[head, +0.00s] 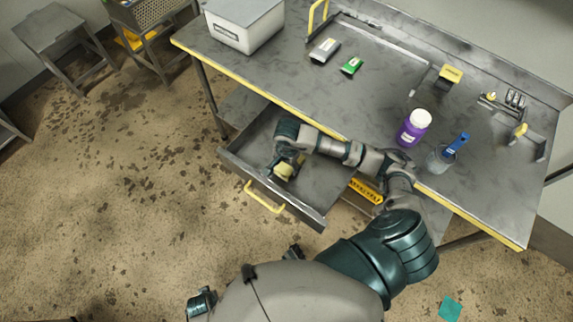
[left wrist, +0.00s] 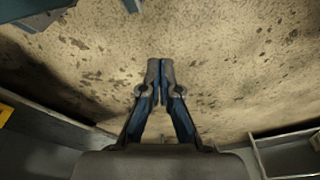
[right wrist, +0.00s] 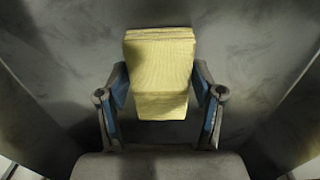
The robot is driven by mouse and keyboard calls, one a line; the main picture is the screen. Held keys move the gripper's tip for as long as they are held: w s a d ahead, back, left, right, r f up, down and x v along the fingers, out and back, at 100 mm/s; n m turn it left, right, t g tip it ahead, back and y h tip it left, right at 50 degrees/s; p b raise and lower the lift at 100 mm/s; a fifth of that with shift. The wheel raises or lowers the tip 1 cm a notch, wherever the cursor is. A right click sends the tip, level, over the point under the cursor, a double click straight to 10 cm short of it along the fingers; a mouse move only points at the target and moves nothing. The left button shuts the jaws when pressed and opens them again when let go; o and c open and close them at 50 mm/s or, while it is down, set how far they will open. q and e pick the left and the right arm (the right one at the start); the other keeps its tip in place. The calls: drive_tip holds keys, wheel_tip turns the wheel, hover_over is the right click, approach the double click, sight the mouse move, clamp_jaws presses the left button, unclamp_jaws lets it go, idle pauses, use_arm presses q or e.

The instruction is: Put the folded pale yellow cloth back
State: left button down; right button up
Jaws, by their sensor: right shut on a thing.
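The folded pale yellow cloth (head: 284,171) is in the open drawer (head: 313,196) under the workbench. My right gripper (head: 289,161) reaches down into the drawer and is shut on the cloth. In the right wrist view the cloth (right wrist: 160,72) sits between the two fingers (right wrist: 160,100), with grey drawer metal behind it. I cannot tell whether the cloth touches the drawer floor. My left gripper (left wrist: 160,68) shows in the left wrist view with its fingertips together and nothing between them, over the stained floor.
The drawer's yellow handle (head: 264,197) faces the open floor. A teal piece (head: 450,309) lies on the floor.

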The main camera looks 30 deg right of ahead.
sight(287, 166)
drive_tip(key=shift+d+f, duration=0.1)
drive_tip(key=shift+d, duration=0.1)
drive_tip(key=o, duration=1)
drive_tip(key=shift+d, duration=0.1)
drive_tip(key=shift+o, duration=0.5)
drive_tip(key=shift+d, duration=0.1)
drive_tip(key=shift+a, duration=0.4)
use_arm(q)
drive_tip(key=shift+s+f+p, duration=0.25)
drive_tip(key=shift+s+f, duration=0.05)
drive_tip(key=shift+f, duration=0.25)
drive_tip(key=shift+s+f+p, duration=0.25)
drive_tip(key=shift+f, duration=0.3)
use_arm(e)
wheel_tip(287, 166, up, 12)
use_arm(q)
drive_tip(key=shift+d, duration=0.1)
use_arm(e)
drive_tip(key=shift+d, duration=0.15)
